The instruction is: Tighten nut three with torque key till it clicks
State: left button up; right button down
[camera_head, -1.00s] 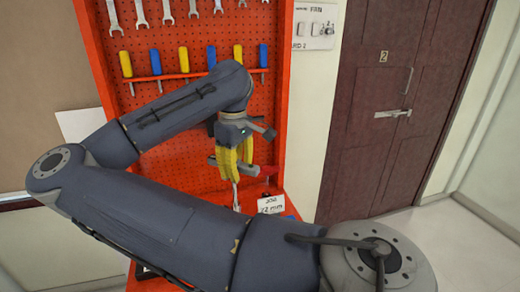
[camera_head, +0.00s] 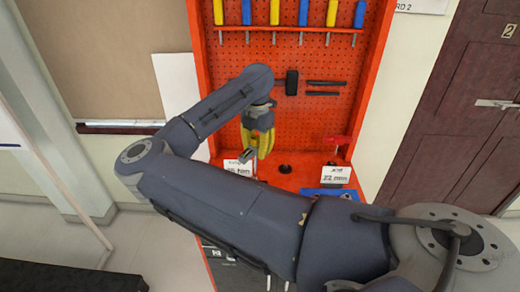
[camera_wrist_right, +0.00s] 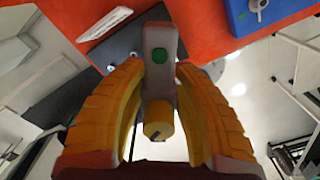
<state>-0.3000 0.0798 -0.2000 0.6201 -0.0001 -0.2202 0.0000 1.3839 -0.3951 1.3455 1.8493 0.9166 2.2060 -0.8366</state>
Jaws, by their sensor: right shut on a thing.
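My right gripper (camera_head: 260,148) has yellow fingers and is above the red bench top in the head view. It is shut on a grey tool (camera_head: 247,156), which looks like the torque key. In the right wrist view the tool (camera_wrist_right: 160,75) shows as a grey bar with a green dot and a yellow round end, between the two curved fingers. A blue block (camera_wrist_right: 262,12) with a metal bolt or nut on it lies at the top right there. I cannot tell which nut is nut three. My left gripper is not in view.
A red pegboard (camera_head: 300,62) with screwdrivers, a hammer and dark bars stands behind the arm. Two white cards with printed values, one left (camera_head: 239,168) and one right (camera_head: 335,175), stand on the bench. A dark round fitting (camera_head: 285,169) sits between them.

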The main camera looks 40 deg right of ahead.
jog(key=shift+f, duration=2.2)
dwell(0.5)
jog(key=m, duration=0.6)
jog(key=shift+s, duration=0.35)
jog(key=m, duration=0.4)
jog(key=shift+s, duration=0.15)
jog(key=m, duration=0.3)
jog(key=shift+s+a+m, duration=0.1)
jog(key=shift+a+m, duration=0.1)
jog(key=shift+m, duration=0.2)
jog(key=m, duration=0.3)
jog(key=shift+a+m, duration=0.15)
jog(key=shift+m, duration=0.15)
jog(key=m, duration=0.4)
jog(key=shift+a, duration=0.2)
jog(key=shift+n, duration=0.5)
